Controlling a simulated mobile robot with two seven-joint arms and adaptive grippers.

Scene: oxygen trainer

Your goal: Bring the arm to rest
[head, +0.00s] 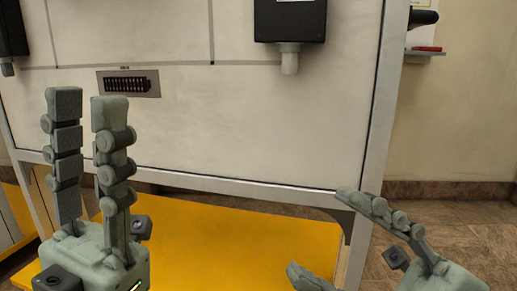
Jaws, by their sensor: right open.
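My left gripper (87,98) is at the left, with its two grey-green fingers pointing up in front of the pale panel. A gap shows between the fingers and nothing is seen in it. My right gripper (319,230) is at the lower right, with its fingers spread wide and pointing up and left. It is open and empty. Part of its lower finger and its palm are cut off by the bottom edge. Neither gripper is seen to hold anything.
The large pale panel (250,120) in a grey metal frame fills the middle. A black box (289,20) with a grey fitting hangs on it, and a dark slotted strip (128,84) sits at left. A yellow platform (230,240) lies below. Tiled floor (450,225) is clear at right.

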